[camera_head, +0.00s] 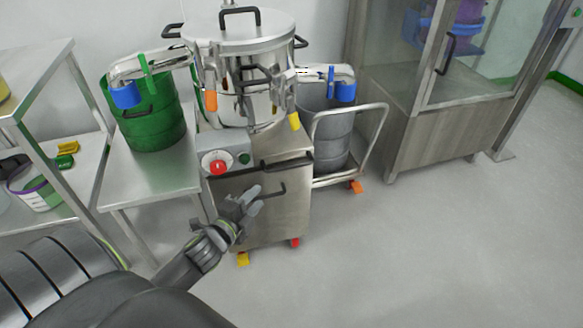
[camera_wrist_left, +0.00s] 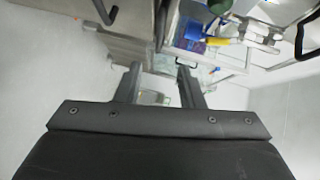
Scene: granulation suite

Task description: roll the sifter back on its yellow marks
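The sifter (camera_head: 240,70) is a round steel drum with a lidded top and clamps, on a steel cabinet (camera_head: 262,215) with castors. Its front carries a red button (camera_head: 217,167), a dark bar (camera_head: 288,163) along the top edge and a dark door handle (camera_head: 272,192). A yellow part (camera_head: 243,259) and a red part (camera_head: 295,242) show at its feet. No floor marks can be made out. My left gripper (camera_head: 252,196) is in front of the cabinet, close to the door handle; contact cannot be told. In the left wrist view its fingers (camera_wrist_left: 158,82) are apart with nothing between them. My right gripper is out of view.
A green drum (camera_head: 150,125) stands on a steel table (camera_head: 150,182) to the left, below the left spout. A grey drum (camera_head: 325,135) stands on a trolley (camera_head: 372,130) to the right. A glazed cabinet (camera_head: 440,125) is further right. The floor at right front is clear.

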